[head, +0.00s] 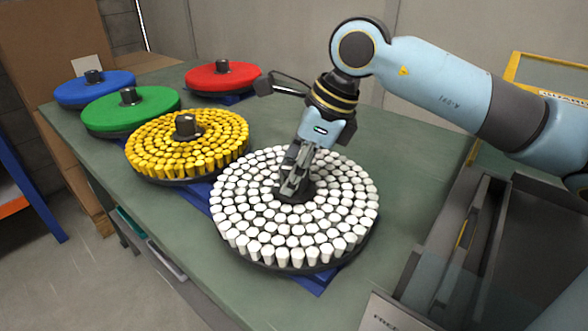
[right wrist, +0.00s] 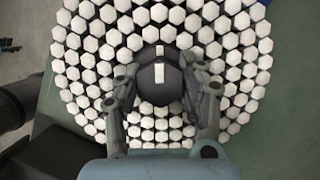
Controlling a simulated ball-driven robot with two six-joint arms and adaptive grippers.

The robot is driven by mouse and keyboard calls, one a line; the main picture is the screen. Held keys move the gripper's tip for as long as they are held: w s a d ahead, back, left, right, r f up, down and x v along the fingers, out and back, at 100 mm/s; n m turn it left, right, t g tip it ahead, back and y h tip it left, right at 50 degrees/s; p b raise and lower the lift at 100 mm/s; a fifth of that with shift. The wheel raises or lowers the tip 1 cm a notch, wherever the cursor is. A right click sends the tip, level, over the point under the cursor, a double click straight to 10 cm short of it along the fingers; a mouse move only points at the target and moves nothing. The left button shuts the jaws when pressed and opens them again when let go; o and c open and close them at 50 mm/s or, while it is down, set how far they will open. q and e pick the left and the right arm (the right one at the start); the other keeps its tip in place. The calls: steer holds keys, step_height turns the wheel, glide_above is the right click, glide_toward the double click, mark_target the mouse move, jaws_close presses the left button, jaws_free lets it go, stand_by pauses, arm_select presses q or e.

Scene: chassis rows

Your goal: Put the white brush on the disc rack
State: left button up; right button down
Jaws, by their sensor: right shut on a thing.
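The white brush (head: 300,254) is a round disc with many white tufts on top, at the front of the green table. My right gripper (head: 291,190) comes down on its middle and is shut on its dark central hub, which shows between the fingers in the right wrist view (right wrist: 158,77). The brush looks level. I cannot tell whether it rests or hangs slightly clear. A blue flat piece (head: 318,284) shows under its front edge. Blue pieces also show under the yellow and red discs. I cannot tell if these are the disc rack. My left gripper is not in view.
A yellow tufted disc (head: 160,146) stands close behind the white brush. Green (head: 110,112), blue (head: 75,95) and red (head: 240,80) discs stand farther back. A grey open-topped unit (head: 455,250) is at the right. Green tabletop (head: 405,170) is clear right of the brush.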

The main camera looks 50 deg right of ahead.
steer(key=shift+f, duration=0.15)
steer(key=c, duration=0.8)
jaws_free()
steer(key=shift+o, duration=0.6)
